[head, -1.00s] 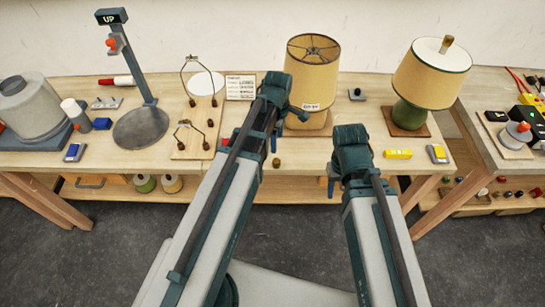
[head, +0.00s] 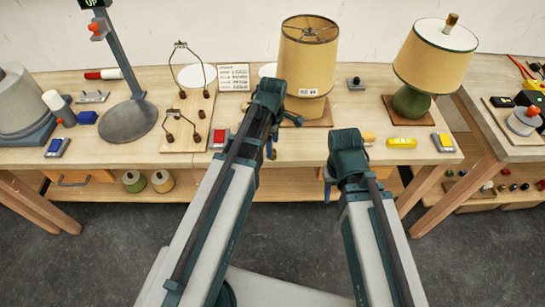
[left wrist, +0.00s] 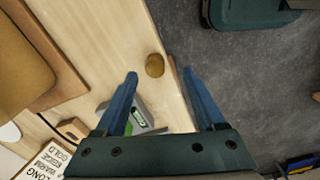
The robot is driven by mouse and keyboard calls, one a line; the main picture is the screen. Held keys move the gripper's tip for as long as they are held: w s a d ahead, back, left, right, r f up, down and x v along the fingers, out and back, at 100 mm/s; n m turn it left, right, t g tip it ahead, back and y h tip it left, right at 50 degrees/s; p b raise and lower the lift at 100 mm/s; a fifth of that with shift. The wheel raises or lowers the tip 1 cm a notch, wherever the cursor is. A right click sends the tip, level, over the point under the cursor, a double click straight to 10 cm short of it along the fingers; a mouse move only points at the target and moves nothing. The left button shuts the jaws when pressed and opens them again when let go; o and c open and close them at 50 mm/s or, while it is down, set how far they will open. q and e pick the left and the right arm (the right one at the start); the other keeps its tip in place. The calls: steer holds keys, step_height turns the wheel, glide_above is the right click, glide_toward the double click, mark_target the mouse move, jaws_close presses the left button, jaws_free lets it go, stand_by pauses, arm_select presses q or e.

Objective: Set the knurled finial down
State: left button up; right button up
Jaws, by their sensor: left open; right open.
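The knurled finial is a small brass cylinder (left wrist: 155,65) in the left wrist view, on the wooden bench close to its front edge. My left gripper (left wrist: 160,78) is open and empty, its blue fingers pointing toward the finial, which shows between and just past the fingertips without visible contact. In the head view the left gripper (head: 270,150) is at the bench's front edge, and the finial is hidden there. My right gripper (head: 328,188) is open and empty in front of the bench edge, to the right of the left one.
A shaded lamp (head: 307,55) stands behind my left gripper. A green-based lamp (head: 412,102) stands at the right, a grey post (head: 118,60) at the left. A grey device with a green panel (left wrist: 138,115) shows between the left fingers.

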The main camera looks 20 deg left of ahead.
arm_select(q)
steer(key=shift+w+a+f+b, duration=0.1)
steer(key=shift+w+f+b, duration=0.1)
steer(key=shift+f+b, duration=1.15)
steer(key=shift+w+f+b, duration=0.2)
steer(key=shift+f+b, duration=1.1)
steer(key=shift+r, duration=0.1)
steer(key=shift+c, duration=0.2)
jaws_close()
